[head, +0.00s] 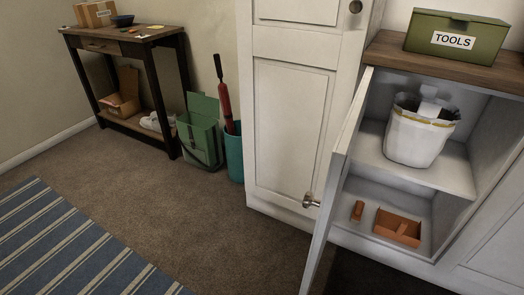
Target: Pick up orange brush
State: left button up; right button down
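A small orange-brown block-like object (357,211) lies on the lower shelf inside the open cabinet at the right; it may be the orange brush, but it is too small to be sure. Beside it, to its right, sits an orange open box (384,219) with a divider or piece inside. A small orange-yellow item (155,27) lies on the side table's top at the upper left; its kind cannot be told. Neither of my grippers shows in the head view.
The cabinet door (336,170) stands open. A white bin (414,140) is on the upper shelf; a green tool box (455,36) is on top. The wooden side table (100,45), green box (199,140) and teal bin (235,158) stand at left.

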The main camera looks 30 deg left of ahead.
aim_at(356, 215)
jog(key=u, duration=3)
jog(key=z, duration=3)
jog(key=i+l, duration=0.65)
jog(key=l, duration=0.3)
jog(key=i+l+u, duration=0.1)
jog(key=i+l, duration=0.25)
jog(key=l, duration=0.1)
